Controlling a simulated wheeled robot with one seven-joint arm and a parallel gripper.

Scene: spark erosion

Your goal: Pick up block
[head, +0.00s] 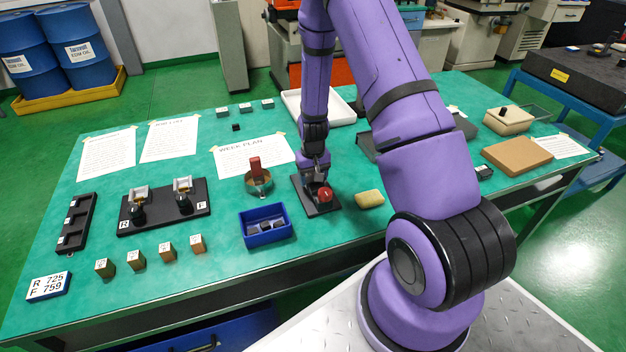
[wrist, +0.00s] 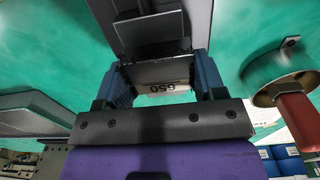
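My gripper (wrist: 165,85) points down over a small black plate (head: 323,208) with a red part (head: 325,195) on it, right of the table's middle. In the wrist view, the two blue fingers stand wide apart, on either side of a dark grey block-like piece (wrist: 155,73). A pale face marked with digits (wrist: 165,88), perhaps 650, shows between the fingers. I cannot tell whether the fingers press on it. Several small labelled blocks (head: 167,250) stand in a row along the front left edge.
A blue bin (head: 265,235) with dark pieces and a round metal cup with a red handle (head: 257,180) stand left of my gripper. A tan sponge-like piece (head: 369,198) lies to its right. A black two-post fixture (head: 165,222) is farther left.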

